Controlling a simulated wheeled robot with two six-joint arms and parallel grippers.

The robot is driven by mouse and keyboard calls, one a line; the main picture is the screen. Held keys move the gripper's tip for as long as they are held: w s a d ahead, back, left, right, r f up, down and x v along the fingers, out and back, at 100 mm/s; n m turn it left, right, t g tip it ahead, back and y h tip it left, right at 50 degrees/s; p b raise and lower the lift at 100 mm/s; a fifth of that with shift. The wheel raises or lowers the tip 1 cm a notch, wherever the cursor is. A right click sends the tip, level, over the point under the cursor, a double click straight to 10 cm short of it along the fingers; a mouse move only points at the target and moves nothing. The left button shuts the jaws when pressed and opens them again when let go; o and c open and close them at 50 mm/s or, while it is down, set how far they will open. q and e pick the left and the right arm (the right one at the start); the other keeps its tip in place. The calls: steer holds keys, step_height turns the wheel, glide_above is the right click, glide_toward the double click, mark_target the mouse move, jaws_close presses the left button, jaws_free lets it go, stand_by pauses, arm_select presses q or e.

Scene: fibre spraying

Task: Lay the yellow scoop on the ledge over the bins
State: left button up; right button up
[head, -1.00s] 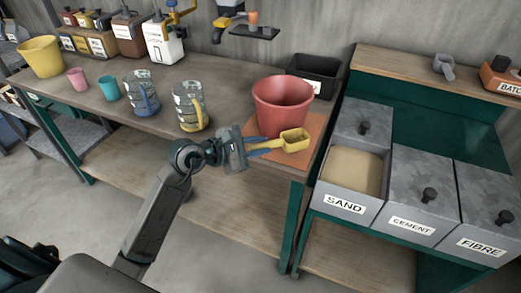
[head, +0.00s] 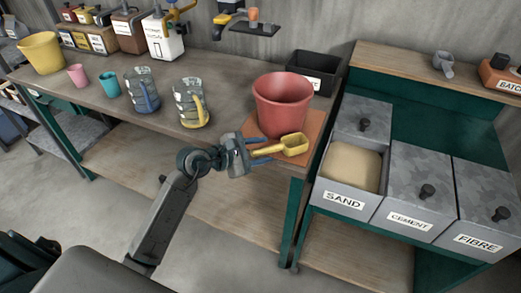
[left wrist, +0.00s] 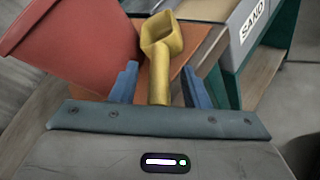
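The yellow scoop (head: 294,145) is on or just above the orange mat (head: 314,128), in front of the red bucket (head: 282,108). My left gripper (head: 262,152) is open, its blue fingers on either side of the scoop's handle with gaps between. In the left wrist view the scoop (left wrist: 160,45) points away from me, its handle between the spread fingers (left wrist: 160,85). The wooden ledge (head: 400,65) runs over the bins at the right. My right gripper is in neither view.
The sand bin (head: 345,200) stands open; the cement bin (head: 412,195) and fibre bin (head: 490,215) have lids. A grey scoop (head: 443,64) and an orange batch device (head: 500,75) sit on the ledge, with bare wood left of them. Jugs (head: 190,104) stand left on the bench.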

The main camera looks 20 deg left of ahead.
arm_select(q)
steer(key=shift+r, duration=0.1)
steer(key=shift+s+a+r, duration=0.1)
steer(key=shift+s+a, duration=0.3)
steer(key=b+v, duration=0.1)
steer(key=v, duration=0.9)
steer(key=shift+s+a+r, duration=0.15)
steer(key=shift+s+r, duration=0.05)
steer(key=shift+s, duration=0.15)
